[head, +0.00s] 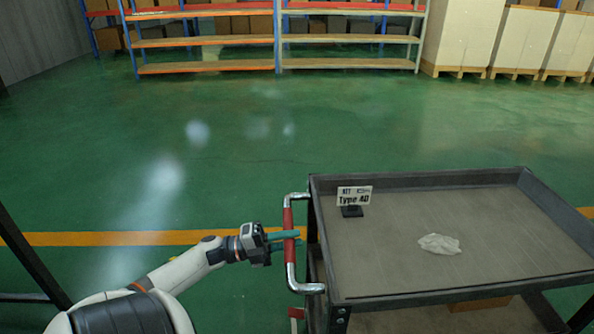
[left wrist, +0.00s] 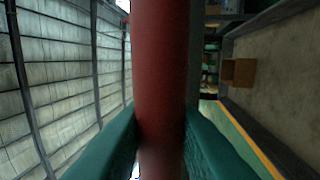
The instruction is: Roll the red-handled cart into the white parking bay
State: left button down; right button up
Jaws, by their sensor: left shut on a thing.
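The cart (head: 400,290) is a dark grey tray cart at the lower right of the head view. Its red handle (head: 288,228), a red grip on a chrome bar, is on the cart's left side. My left gripper (head: 289,236) is shut on the red handle. In the left wrist view the handle (left wrist: 160,70) runs upright between the two green fingers. The white parking bay does not show in either view. My right gripper is not in view.
A sign reading "Type 4D" (head: 353,196) and a crumpled white piece (head: 440,244) are on the cart's top tray. A yellow line (head: 120,239) crosses the green floor. Shelving (head: 205,68) and pale crates (head: 520,40) stand far back. The floor between is clear.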

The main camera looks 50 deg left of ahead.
pick_arm(q)
jog(key=shift+s+f, duration=0.1)
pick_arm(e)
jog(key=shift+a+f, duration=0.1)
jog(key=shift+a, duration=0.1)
pick_arm(q)
jog(key=c, duration=1.3)
grip_release()
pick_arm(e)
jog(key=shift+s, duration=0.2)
pick_arm(q)
jog(key=shift+a, duration=0.1)
jog(key=b+v, duration=0.1)
jog(key=v, duration=1)
jog(key=shift+s+a, duration=0.25)
jog(key=shift+s, duration=0.1)
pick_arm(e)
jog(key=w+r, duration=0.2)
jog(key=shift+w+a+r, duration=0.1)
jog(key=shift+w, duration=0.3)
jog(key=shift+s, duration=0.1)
